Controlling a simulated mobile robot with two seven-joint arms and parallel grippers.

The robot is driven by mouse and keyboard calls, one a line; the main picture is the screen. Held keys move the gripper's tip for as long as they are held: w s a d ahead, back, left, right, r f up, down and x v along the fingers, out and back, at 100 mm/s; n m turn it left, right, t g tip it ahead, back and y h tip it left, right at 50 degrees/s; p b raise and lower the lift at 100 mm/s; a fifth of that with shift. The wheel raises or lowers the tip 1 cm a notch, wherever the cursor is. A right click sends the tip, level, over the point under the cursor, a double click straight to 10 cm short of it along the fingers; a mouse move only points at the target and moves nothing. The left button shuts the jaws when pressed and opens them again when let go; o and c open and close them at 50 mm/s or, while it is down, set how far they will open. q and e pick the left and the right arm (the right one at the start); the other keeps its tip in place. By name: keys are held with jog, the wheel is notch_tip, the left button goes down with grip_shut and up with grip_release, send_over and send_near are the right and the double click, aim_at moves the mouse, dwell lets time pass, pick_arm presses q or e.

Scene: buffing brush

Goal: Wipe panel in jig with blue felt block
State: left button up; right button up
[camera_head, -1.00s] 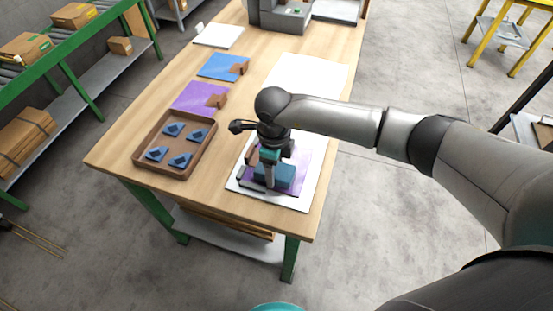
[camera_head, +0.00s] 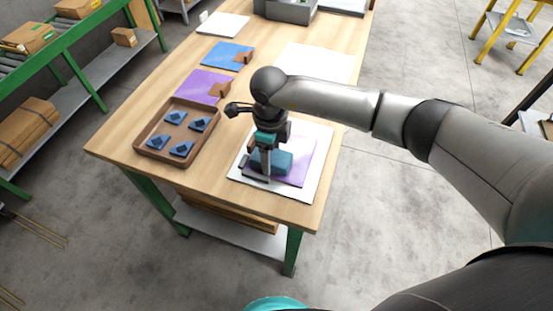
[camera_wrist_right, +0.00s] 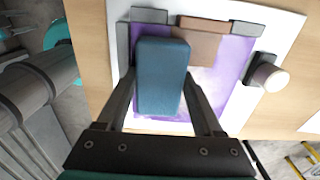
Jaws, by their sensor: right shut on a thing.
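The blue felt block (camera_head: 284,162) is held in my right gripper (camera_head: 267,174), low over the purple panel (camera_head: 303,160). The wrist view shows the block (camera_wrist_right: 162,80) between the two fingers, covering part of the panel (camera_wrist_right: 232,65). Whether it touches the panel is unclear. A brown patch (camera_wrist_right: 203,45) and a paler area (camera_wrist_right: 197,83) show on the panel. The panel lies in the white jig (camera_head: 322,150), with grey corner stops (camera_wrist_right: 247,28) and a pale round knob (camera_wrist_right: 268,74) at its side. My left gripper is out of view.
A brown tray (camera_head: 139,147) with several blue pieces stands left of the jig. Behind it lie a purple panel (camera_head: 200,84) and a blue panel (camera_head: 228,54), each with a brown patch. A white sheet (camera_head: 315,62) lies behind the jig. The table's front edge is close.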

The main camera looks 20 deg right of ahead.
jog(key=shift+w+f, duration=0.25)
jog(key=shift+w, duration=0.1)
jog(key=shift+w+d+r+b, duration=0.1)
jog(key=shift+w+d+b, duration=0.4)
jog(key=shift+d, duration=0.1)
jog(key=shift+w+d+b, duration=0.7)
jog(key=shift+w+b, duration=0.1)
jog(key=shift+w, duration=0.15)
jog(key=shift+w+d+r+b, duration=0.15)
jog(key=shift+w+d+b, duration=0.3)
jog(key=shift+w, duration=0.15)
jog(key=shift+w+d+b, duration=0.5)
jog(key=shift+w+b, duration=0.35)
jog(key=shift+b, duration=0.2)
jog(key=shift+w+d+b, duration=0.4)
jog(key=shift+w+b, duration=0.2)
jog(key=shift+b, duration=0.05)
jog(key=shift+r, duration=0.1)
jog(key=shift+r+p, duration=2.35)
jog(key=shift+r, duration=0.6)
